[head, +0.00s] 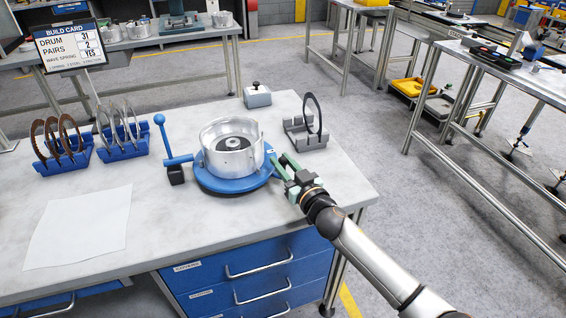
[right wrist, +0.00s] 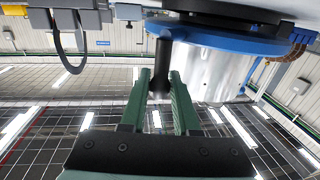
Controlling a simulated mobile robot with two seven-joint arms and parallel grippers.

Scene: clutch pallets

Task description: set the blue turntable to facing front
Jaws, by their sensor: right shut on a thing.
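The blue turntable (head: 228,186) sits on the pale workbench and carries a silver metal drum (head: 228,163) with a dark hub inside. It also shows upside down in the right wrist view (right wrist: 225,38). My right gripper (head: 281,163) is at the turntable's right edge, low beside the drum. In the right wrist view its green fingers (right wrist: 160,76) are shut on a black upright peg (right wrist: 163,55) next to the turntable rim. A blue ball-topped lever (head: 165,138) with a black block stands at the turntable's left. My left gripper is not in view.
Blue racks of brown rings (head: 54,160) and grey rings (head: 122,149) stand at the left. A grey stand holds a dark ring (head: 312,112) behind the gripper. A grey box (head: 257,97) is at the back, a white sheet (head: 80,228) at the front left.

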